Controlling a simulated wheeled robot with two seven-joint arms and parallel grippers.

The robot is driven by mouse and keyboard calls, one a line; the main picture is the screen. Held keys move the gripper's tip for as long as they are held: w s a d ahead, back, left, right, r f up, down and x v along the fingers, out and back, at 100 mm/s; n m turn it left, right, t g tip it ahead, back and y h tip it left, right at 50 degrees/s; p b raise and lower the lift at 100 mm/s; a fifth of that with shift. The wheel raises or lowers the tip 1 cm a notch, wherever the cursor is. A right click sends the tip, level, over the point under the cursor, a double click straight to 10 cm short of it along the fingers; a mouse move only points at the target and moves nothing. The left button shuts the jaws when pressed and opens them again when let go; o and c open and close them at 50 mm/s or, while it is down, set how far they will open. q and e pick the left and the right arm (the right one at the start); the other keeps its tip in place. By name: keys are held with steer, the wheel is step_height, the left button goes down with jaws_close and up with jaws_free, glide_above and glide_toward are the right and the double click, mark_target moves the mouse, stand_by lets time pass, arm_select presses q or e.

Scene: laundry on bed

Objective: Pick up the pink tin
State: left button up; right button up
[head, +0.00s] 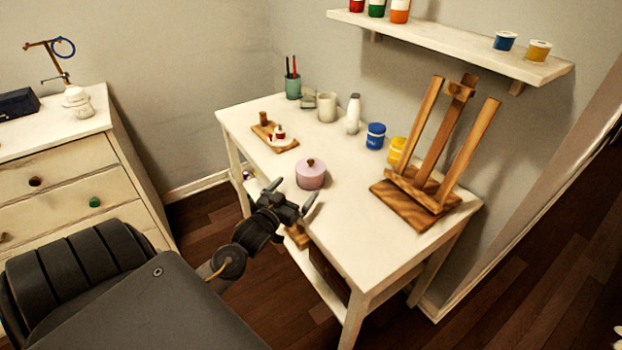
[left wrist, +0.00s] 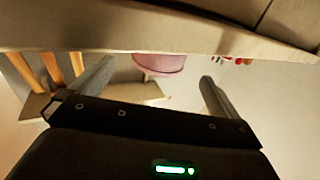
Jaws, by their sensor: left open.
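The pink tin (head: 311,174) is round, with a lid and a small brown knob. It stands upright on the white table (head: 349,235) near its front edge. My left gripper (head: 293,196) is open and empty at the table's front edge, just in front of the tin and apart from it. In the left wrist view the pink tin (left wrist: 160,63) shows beyond the open fingers (left wrist: 153,82), partly hidden by a pale edge across the picture. My right gripper is in neither view.
A wooden easel (head: 435,180) stands right of the tin. A wooden board (head: 274,136) with small items lies behind it to the left. Blue (head: 375,136) and yellow (head: 397,150) paint pots and a white bottle (head: 353,114) stand along the back. A shelf (head: 450,45) hangs above.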

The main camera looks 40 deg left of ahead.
mark_target(303, 179)
arm_select(q)
steer(key=shift+w+a, duration=0.2)
steer(key=shift+w, duration=0.9)
steer(key=shift+w+a, duration=0.15)
steer(key=shift+w, duration=1)
steer(key=shift+w+a, duration=0.2)
steer(key=shift+w, duration=0.9)
steer(key=shift+c, duration=0.4)
steer(key=c, duration=1)
steer(key=shift+s+r, duration=0.1)
steer(key=shift+s, duration=0.05)
